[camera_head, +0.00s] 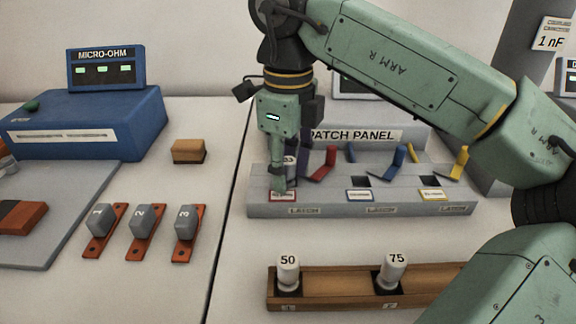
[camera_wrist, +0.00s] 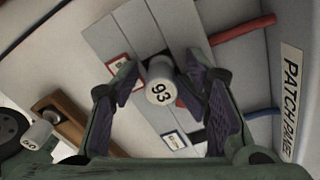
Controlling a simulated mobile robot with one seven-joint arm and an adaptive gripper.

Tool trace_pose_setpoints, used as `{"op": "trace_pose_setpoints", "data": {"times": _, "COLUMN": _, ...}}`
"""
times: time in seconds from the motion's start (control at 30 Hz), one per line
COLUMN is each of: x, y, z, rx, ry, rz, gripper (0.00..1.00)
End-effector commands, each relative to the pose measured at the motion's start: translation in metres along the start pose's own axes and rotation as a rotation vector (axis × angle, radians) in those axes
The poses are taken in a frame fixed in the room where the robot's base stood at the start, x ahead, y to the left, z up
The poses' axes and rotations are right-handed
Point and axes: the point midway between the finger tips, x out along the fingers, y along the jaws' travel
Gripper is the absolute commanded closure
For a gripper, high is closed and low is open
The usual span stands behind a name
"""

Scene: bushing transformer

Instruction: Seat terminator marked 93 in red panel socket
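The terminator marked 93 (camera_wrist: 159,86) is a pale cylinder with a dark number on its cap. In the wrist view it stands between my two fingers, with narrow gaps beside it. In the head view my gripper (camera_head: 281,180) is lowered over the left end of the grey patch panel (camera_head: 325,208), at the red-labelled socket, and covers most of the terminator. The red label (camera_head: 283,196) shows just in front. The terminator's base is hidden, so I cannot tell how deep it sits. The red lever (camera_head: 324,162) is tilted up beside the gripper.
The blue (camera_head: 395,161) and yellow (camera_head: 460,162) levers stand up farther right, by dark sockets. A wooden rack (camera_head: 340,287) in front holds terminators 50 (camera_head: 288,273) and 75 (camera_head: 391,272). Blocks numbered 1, 2 and 3 and a blue micro-ohm meter (camera_head: 90,125) are at left.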

Motion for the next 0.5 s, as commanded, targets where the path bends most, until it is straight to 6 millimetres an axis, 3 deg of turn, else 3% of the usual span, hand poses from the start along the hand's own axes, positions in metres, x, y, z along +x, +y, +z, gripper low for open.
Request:
{"op": "trace_pose_setpoints", "data": {"times": 0.17, "x": -0.018, "y": -0.001, "z": 0.0, "rx": 0.003, "ry": -0.001, "rz": -0.004, "gripper": 0.61}}
{"op": "trace_pose_setpoints", "data": {"times": 0.5, "x": -0.094, "y": -0.001, "z": 0.0, "rx": 0.004, "ry": 0.0, "rz": -0.004, "gripper": 0.61}}
